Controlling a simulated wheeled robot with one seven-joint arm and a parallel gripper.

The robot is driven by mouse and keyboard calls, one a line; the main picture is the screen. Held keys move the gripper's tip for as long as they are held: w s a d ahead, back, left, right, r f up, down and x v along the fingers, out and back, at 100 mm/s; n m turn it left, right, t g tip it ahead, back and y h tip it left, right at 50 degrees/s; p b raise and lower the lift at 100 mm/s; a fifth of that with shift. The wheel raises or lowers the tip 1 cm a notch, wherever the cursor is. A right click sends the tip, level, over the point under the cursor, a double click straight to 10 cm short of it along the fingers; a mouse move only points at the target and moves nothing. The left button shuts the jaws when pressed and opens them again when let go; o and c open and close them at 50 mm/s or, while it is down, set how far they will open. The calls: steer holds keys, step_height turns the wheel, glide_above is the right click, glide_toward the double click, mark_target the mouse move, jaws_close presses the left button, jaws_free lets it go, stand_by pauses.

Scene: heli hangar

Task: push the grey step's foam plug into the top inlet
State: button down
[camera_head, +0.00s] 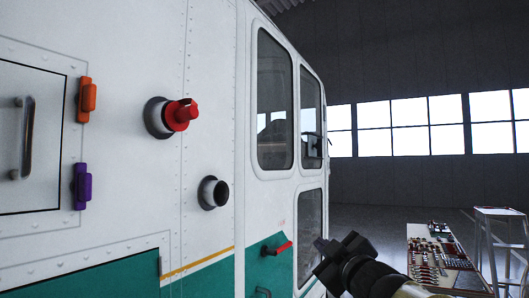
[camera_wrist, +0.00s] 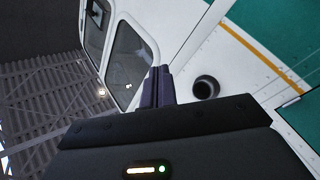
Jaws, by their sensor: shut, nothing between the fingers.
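A red foam plug (camera_head: 181,114) sits at the top inlet (camera_head: 154,118), a dark-rimmed round opening in the white helicopter side. Its red body and knob stick out from the opening; how deep it sits, I cannot tell. A lower inlet (camera_head: 214,193) is open and empty. An open inlet, apparently the lower one, shows in the wrist view (camera_wrist: 206,88), right of my fingers. My gripper (camera_head: 320,246) is shut and empty, well right of and below both inlets, apart from the plug. Its closed fingers also show in the wrist view (camera_wrist: 159,75).
A panel with a handle (camera_head: 27,138), an orange latch (camera_head: 87,99) and a purple latch (camera_head: 81,187) are at left. A red handle (camera_head: 278,248) is low on the helicopter. A tool-covered table (camera_head: 464,281) and grey metal stand (camera_head: 499,212) are at right.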

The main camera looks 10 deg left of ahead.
steer(key=s+a+r+n+g+y+p, duration=0.1)
steer(key=s+a+r+n+g+y, duration=0.2)
steer(key=r+n, duration=0.3)
steer(key=s+a+r+n+g+y, duration=0.3)
steer(key=s+a+r+n+y, duration=0.1)
steer(key=r, duration=0.5)
steer(key=s+a+r+n+g+y+p, duration=0.1)
steer(key=s+a+r+n+g+y, duration=0.2)
steer(key=s+r+n, duration=0.4)
steer(key=shift+s+a+r+n+g+y+p, duration=0.3)
steer(key=shift+a+n+y, duration=0.15)
steer(key=shift+n+y, duration=0.45)
steer(key=shift+a, duration=0.15)
steer(key=p, duration=0.4)
glide_toward(194, 118)
steer(key=shift+a+r, duration=0.75)
steer(key=shift+r, duration=0.1)
steer(key=shift+w+a, duration=0.55)
steer(key=shift+a, duration=0.05)
steer(key=shift+f+p+x, duration=0.25)
steer(key=shift+p+x, duration=0.25)
steer(key=shift+x, duration=0.7)
steer(key=shift+f+p+x, duration=0.25)
steer(key=shift+p+x, duration=0.2)
steer(key=shift+x, duration=0.7)
